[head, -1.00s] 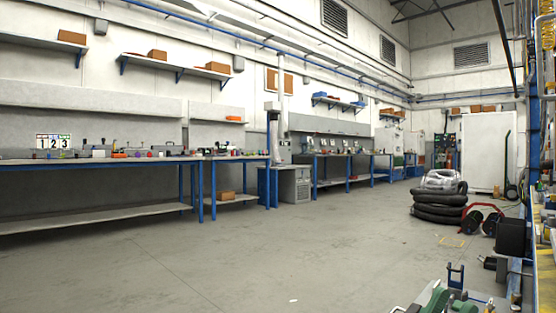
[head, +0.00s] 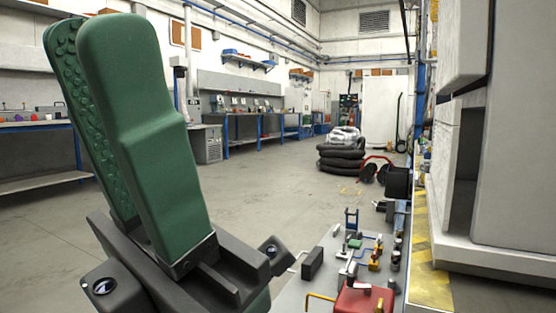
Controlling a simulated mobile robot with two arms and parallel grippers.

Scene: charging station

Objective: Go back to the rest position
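My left gripper (head: 105,35) stands large and close in the left part of the head view, with its two green fingers pointing up and tilted left. The textured inner pad of the rear finger shows past the smooth front finger, so the fingers are apart. Nothing is seen between them, though the front finger hides part of the gap. The dark gripper body (head: 185,275) is below. My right gripper is not in view.
A grey work surface (head: 290,295) at bottom centre carries a red block (head: 362,300) and several small tools. A large white cabinet (head: 525,130) stands close on the right. Black stacked tyres (head: 341,160) sit farther back. The floor (head: 260,195) in between is clear.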

